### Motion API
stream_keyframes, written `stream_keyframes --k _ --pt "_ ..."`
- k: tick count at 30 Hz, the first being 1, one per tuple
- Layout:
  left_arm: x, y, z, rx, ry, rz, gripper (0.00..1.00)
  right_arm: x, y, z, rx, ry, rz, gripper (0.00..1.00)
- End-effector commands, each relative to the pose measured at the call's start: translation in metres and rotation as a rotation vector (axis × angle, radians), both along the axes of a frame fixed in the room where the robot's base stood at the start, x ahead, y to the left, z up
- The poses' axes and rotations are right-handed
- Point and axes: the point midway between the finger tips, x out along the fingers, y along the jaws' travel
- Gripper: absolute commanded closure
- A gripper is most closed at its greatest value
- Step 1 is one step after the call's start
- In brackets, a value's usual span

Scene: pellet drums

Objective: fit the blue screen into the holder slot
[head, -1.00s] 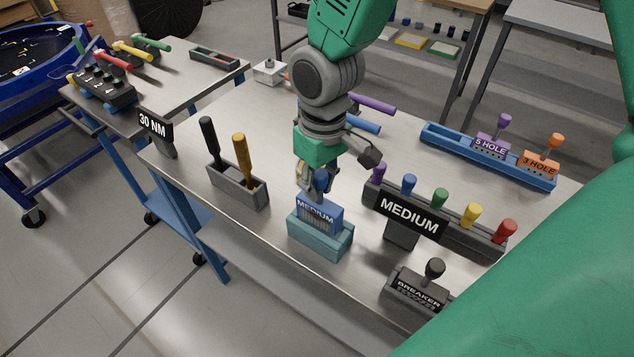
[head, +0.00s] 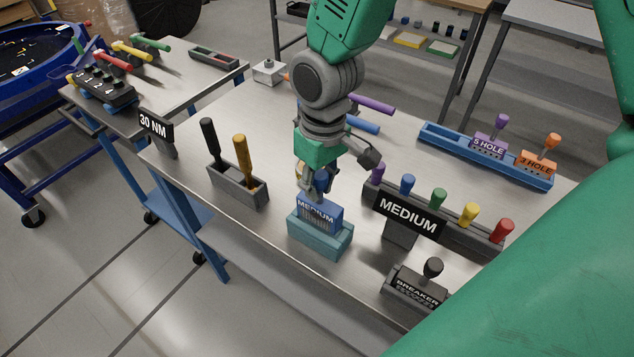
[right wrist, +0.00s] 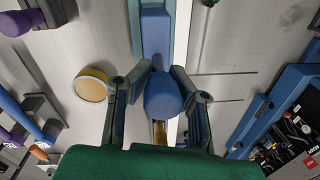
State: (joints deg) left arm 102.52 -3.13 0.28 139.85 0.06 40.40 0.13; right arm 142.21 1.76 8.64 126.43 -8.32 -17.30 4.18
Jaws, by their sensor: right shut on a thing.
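The blue screen (head: 318,212), labelled MEDIUM, stands upright at the top of the teal holder (head: 320,239) on the metal table. Its lower part is hidden inside the holder, so it appears to be in the slot; how deep I cannot tell. My right gripper (head: 315,186) is above it, shut on the screen's rounded blue handle. In the right wrist view the handle (right wrist: 163,97) lies between the fingers, with the screen (right wrist: 157,35) beyond it and the teal holder (right wrist: 135,25) alongside. My left gripper is not in view.
A grey box with a black and a yellow handle (head: 237,186) stands left of the holder. A rack (head: 440,215) of colour-handled screens with a MEDIUM sign stands to the right. A BREAKER block (head: 416,286) is nearer front right. A blue tray (head: 455,146) lies behind.

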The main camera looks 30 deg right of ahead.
Motion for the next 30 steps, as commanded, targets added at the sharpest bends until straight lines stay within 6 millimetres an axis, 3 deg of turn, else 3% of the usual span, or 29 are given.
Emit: stream_keyframes --k 7,30 --pt "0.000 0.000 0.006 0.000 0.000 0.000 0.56 0.000 -0.002 0.001 0.000 0.000 0.000 1.00" --pt "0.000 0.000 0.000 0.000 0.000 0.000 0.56 0.000 -0.002 -0.010 0.000 -0.001 0.000 1.00"
